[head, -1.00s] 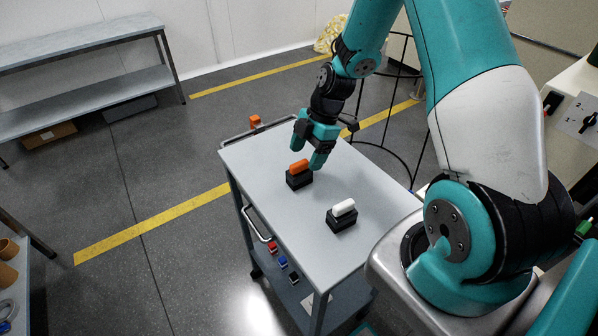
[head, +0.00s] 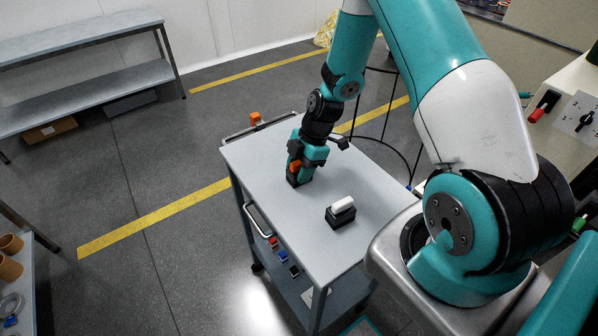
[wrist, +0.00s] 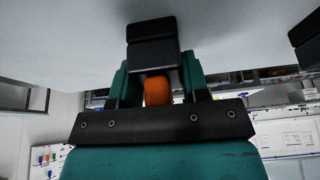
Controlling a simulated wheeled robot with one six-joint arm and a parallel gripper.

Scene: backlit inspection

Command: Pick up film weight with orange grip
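The film weight with the orange grip (head: 295,166) stands upright on the grey cart top, its black block (head: 292,181) partly hidden behind my gripper (head: 300,174). In the wrist view the orange grip (wrist: 158,91) lies between my two teal fingers, with the black block (wrist: 153,56) beyond it. My gripper (wrist: 157,78) is around the grip, one finger on each side. The fingers stand about as wide apart as the block, and a gap shows beside the grip, so the gripper looks open.
A second black weight with a white grip (head: 341,207) stands nearby on the cart top (head: 290,235), to the right and nearer. It is partly seen in the wrist view (wrist: 308,40). The cart's right side is clear.

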